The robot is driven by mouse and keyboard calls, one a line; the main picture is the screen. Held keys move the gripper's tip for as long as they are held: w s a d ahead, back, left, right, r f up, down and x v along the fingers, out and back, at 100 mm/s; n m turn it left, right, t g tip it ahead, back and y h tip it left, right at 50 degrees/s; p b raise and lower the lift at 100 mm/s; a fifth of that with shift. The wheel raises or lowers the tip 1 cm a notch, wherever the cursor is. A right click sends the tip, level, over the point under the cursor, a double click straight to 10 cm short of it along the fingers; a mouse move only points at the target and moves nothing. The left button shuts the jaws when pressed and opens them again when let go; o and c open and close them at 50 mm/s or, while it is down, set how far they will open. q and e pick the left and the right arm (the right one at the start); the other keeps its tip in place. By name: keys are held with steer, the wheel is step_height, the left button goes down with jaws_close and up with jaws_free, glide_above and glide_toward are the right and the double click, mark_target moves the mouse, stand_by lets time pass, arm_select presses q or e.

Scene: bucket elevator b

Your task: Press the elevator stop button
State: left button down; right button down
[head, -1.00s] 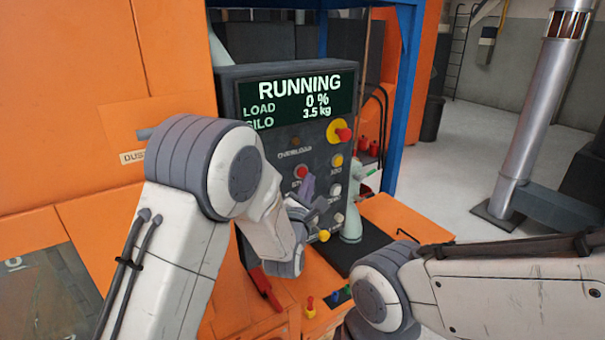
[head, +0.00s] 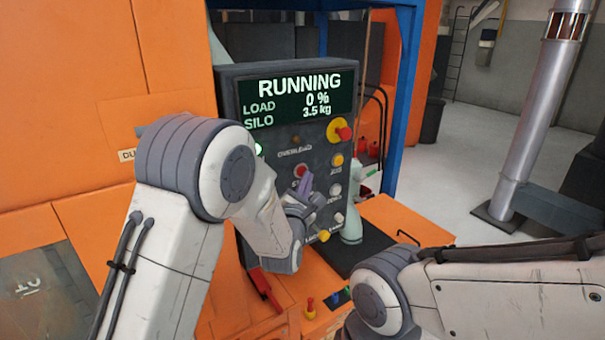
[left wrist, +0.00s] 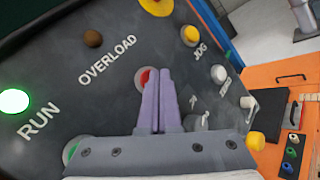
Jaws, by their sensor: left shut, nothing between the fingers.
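The control panel (head: 270,130) has a screen (head: 298,97) reading RUNNING, LOAD 0 %, SILO 3.5 kg. The red stop button (head: 301,171) sits low in the middle of the panel; its label is partly hidden. My left gripper (head: 307,182) is shut and empty, its purple fingertips just below and right of the red button in the head view. In the left wrist view the shut fingers (left wrist: 160,80) overlap the right side of the red button (left wrist: 144,78); I cannot tell whether they touch it. My right gripper is out of view.
A red mushroom button on a yellow base (head: 341,131), a yellow JOG button (head: 337,160) and white buttons are close on the right. The green RUN lamp (left wrist: 14,101) is lit beside a dark OVERLOAD lamp (left wrist: 92,39). An orange shelf (head: 405,222) stands right of the panel.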

arm_select(q)
steer(key=shift+w+a+b, duration=0.25)
steer(key=shift+w+b, duration=0.1)
stand_by(0.5)
stand_by(0.3)
steer(key=shift+s+d+b, duration=0.45)
steer(key=shift+s+b, duration=0.1)
steer(key=shift+s, duration=0.1)
steer(key=shift+s+d, duration=0.1)
steer(key=s+d+b, duration=0.1)
steer(key=s, duration=0.1)
steer(key=s+d+b, duration=0.1)
steer(key=s, duration=0.1)
steer(key=shift+d, duration=0.4)
